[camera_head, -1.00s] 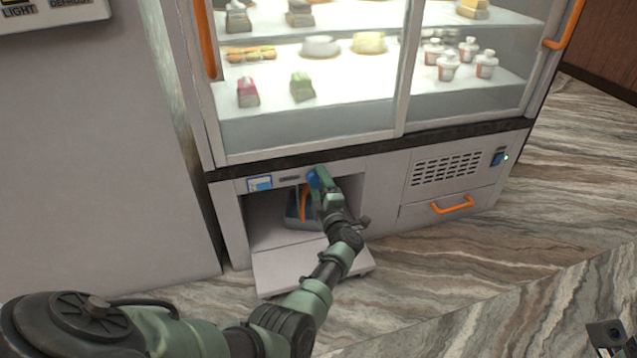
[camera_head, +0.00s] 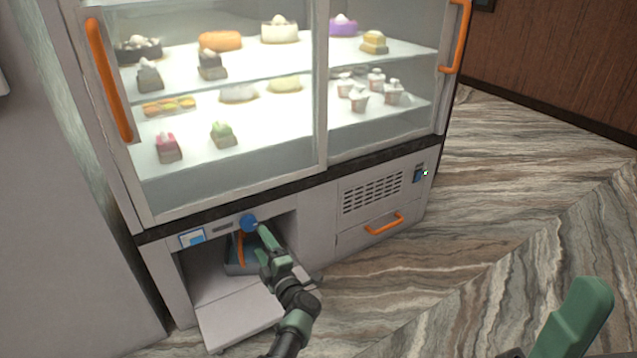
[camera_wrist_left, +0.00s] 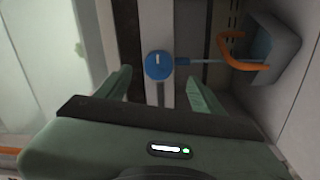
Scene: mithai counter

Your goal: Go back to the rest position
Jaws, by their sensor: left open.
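My left gripper (camera_head: 262,236) is in front of the open lower compartment of the display cabinet, just beside a round blue knob (camera_head: 248,223). In the left wrist view my left gripper (camera_wrist_left: 161,78) is open and empty, its two fingers apart. The blue knob (camera_wrist_left: 158,65) shows between and just beyond the fingertips, with a white mark on it; no finger visibly touches it. A green part of my right arm or gripper (camera_head: 575,320) shows at the lower right; its jaws cannot be made out.
A grey-blue container with an orange handle (camera_wrist_left: 239,62) sits in the compartment. Its flap (camera_head: 238,315) hangs open. Glass doors with orange handles (camera_head: 108,80) front the sweets above. A drawer with an orange handle (camera_head: 384,224) is at right. The marble floor (camera_head: 530,150) is clear.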

